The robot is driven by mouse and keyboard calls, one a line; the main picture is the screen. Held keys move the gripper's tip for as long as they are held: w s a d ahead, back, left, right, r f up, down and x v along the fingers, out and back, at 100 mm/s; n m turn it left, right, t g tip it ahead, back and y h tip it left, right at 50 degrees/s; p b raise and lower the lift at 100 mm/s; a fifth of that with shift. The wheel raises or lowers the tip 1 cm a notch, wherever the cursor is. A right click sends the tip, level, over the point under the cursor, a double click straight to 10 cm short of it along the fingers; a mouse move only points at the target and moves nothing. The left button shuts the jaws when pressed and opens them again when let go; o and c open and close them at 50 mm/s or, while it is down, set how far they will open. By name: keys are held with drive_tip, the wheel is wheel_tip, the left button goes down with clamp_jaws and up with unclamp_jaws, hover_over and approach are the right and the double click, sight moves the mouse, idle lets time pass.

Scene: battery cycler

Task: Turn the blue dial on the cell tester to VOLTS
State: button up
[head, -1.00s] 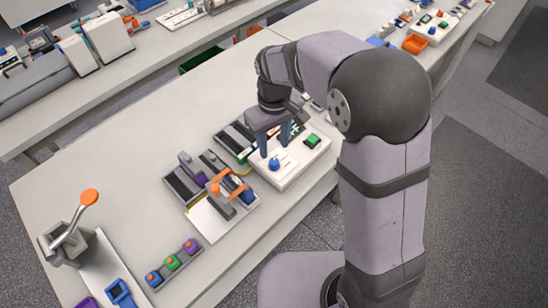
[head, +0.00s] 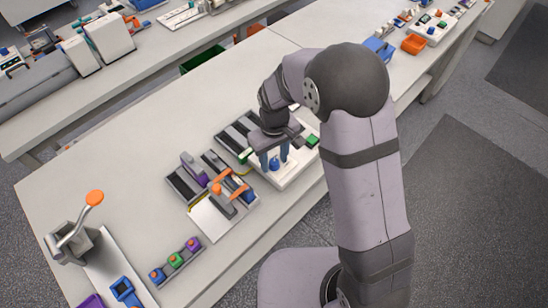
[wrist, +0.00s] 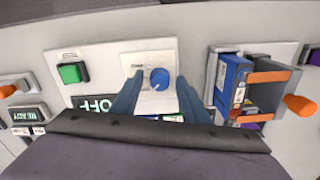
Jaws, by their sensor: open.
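The blue dial (wrist: 159,78) sits on a pale plate (wrist: 148,58) of the cell tester in the wrist view, with a small light pointer mark on its face. In the head view the dial (head: 274,163) shows on the white tester (head: 296,176). My gripper (head: 276,160) is open above the tester, its two blue fingers on either side of the dial. In the wrist view my gripper (wrist: 158,92) also spans the dial, with a gap to each finger. A display reading OFF (wrist: 96,104) is partly covered by my gripper. No VOLTS label can be read.
A green button (wrist: 74,73) is left of the dial in the wrist view. A blue cell in a holder with an orange clamp (wrist: 267,76) stands to the right. Bare bench (head: 110,180) lies at the left in the head view.

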clamp_jaws()
drive_tip(key=shift+m, duration=0.4)
drive_tip(key=m, duration=0.3)
drive_tip(key=shift+w+m, duration=0.1)
drive_tip(key=shift+m, duration=1.9)
drive_tip(key=shift+r, duration=0.1)
unclamp_jaws()
